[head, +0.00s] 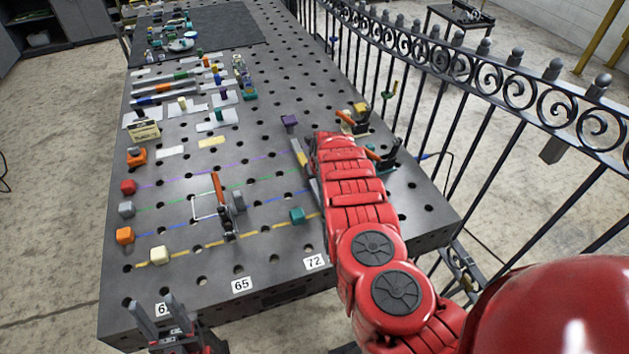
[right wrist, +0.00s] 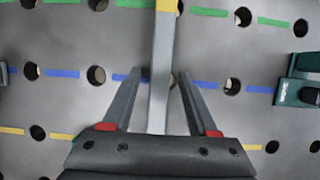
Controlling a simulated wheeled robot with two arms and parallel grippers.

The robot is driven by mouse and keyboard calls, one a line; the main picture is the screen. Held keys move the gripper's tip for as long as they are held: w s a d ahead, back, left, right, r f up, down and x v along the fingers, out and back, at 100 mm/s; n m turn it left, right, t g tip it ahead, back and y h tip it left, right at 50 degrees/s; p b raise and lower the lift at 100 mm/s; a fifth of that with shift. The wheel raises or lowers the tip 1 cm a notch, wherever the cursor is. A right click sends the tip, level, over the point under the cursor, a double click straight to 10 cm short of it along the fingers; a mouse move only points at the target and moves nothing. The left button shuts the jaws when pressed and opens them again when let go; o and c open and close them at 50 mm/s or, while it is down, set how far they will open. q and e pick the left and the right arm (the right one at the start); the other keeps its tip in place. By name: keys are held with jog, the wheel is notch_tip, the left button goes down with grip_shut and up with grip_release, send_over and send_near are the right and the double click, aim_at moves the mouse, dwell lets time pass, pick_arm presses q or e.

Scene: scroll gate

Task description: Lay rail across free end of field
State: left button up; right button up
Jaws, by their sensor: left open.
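The rail (head: 300,153) is a slim grey bar with a yellow section. It lies across the right end of the field of coloured dashed lines, partly hidden by my right arm in the head view. In the right wrist view the rail (right wrist: 161,75) runs up between the two fingers of my right gripper (right wrist: 160,76). Those fingers are open, with a visible gap on each side of the rail. The head view hides my right gripper behind its arm. My left gripper (head: 152,303) is open and empty at the table's front left edge.
Red (head: 128,187), grey (head: 126,209), orange (head: 124,236) and cream (head: 159,255) blocks stand at the field's left. An orange-handled clamp (head: 217,190) stands mid-field. A teal block (head: 297,214) and purple block (head: 289,121) stand near the rail. An iron fence (head: 470,65) borders the right.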

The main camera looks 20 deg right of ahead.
dwell(0.3)
jog(key=shift+v, duration=0.75)
jog(key=v, duration=0.7)
jog(key=shift+a+r, duration=0.15)
jog(key=shift+r, duration=0.1)
jog(key=p+v, duration=0.8)
jog(key=p, duration=0.3)
jog(key=shift+s+r, duration=0.15)
